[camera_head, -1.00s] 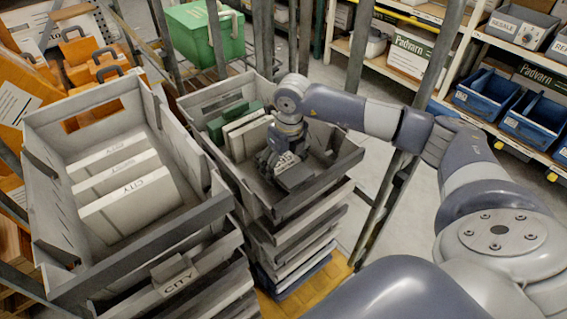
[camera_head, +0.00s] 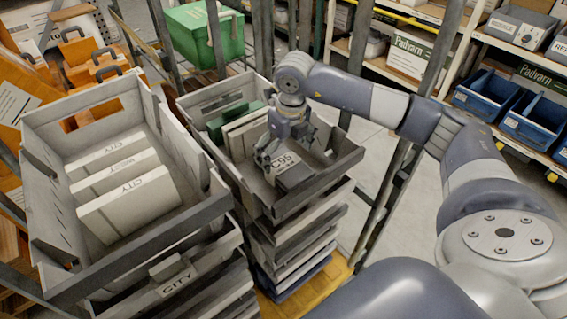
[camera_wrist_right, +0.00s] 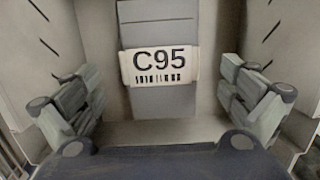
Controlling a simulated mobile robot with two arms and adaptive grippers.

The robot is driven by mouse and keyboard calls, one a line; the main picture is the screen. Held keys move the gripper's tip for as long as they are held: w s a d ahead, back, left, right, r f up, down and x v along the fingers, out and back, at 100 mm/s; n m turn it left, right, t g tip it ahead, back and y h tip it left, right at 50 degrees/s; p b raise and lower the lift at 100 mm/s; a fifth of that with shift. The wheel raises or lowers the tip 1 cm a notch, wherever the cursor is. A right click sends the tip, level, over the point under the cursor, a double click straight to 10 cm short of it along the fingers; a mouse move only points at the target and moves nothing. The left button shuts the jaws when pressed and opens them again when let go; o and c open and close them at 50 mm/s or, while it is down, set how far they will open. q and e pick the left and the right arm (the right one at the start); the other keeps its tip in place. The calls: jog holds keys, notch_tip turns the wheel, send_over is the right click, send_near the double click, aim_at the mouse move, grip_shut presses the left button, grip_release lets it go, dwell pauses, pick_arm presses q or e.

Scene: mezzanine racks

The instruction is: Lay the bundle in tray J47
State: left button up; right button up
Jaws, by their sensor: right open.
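A dark grey bundle with a white band marked C95 (camera_head: 291,172) lies in the front right part of the grey tray (camera_head: 337,167) on the middle stack. No J47 label is readable on this tray. My right gripper (camera_head: 282,150) is open above the bundle, inside the tray's walls. In the right wrist view the bundle (camera_wrist_right: 158,62) lies ahead between the two spread fingers (camera_wrist_right: 160,100), apart from both. My left gripper is not in view.
Green and white bundles (camera_head: 240,125) stand in the same tray, left of C95. A larger grey tray (camera_head: 150,240) at left holds white CITY bundles (camera_head: 125,205). Rack posts (camera_head: 375,215) stand close on the right. A green box (camera_head: 205,35) sits behind.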

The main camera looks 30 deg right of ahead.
aim_at(287, 166)
notch_tip(287, 166, up, 7)
jog(key=shift+s+r+b, duration=0.2)
jog(key=shift+s+b, duration=0.15)
jog(key=shift+s, duration=0.1)
